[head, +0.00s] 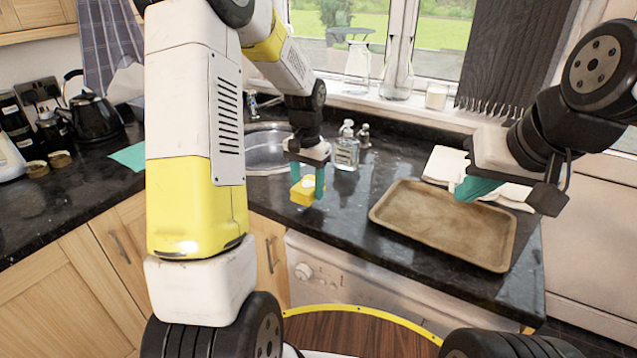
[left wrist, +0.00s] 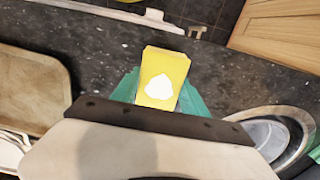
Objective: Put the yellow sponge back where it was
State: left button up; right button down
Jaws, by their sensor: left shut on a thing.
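The yellow sponge (head: 301,193) has a white patch on its face. It is between the teal fingers of my left gripper (head: 308,182), near the counter's front edge, right of the sink. In the left wrist view the sponge (left wrist: 168,63) sits between both fingers of the left gripper (left wrist: 158,92), with dark counter behind it. I cannot tell whether the sponge touches the counter. My right gripper (head: 474,187) is over the back edge of the brown baking tray, away from the sponge; its finger opening is unclear.
The baking tray (head: 440,246) lies on the right of the dark counter, with white cloth (head: 444,164) behind it. A clear soap bottle (head: 347,152) stands behind my left gripper. The sink (head: 266,138) is to its left. Counter between sponge and tray is clear.

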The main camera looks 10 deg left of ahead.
pick_arm(q)
jog(key=shift+w+a+f, duration=0.15)
jog(key=shift+w, duration=0.45)
jog(key=shift+f, duration=1.65)
jog(key=shift+f, duration=0.1)
jog(key=o, duration=1.2)
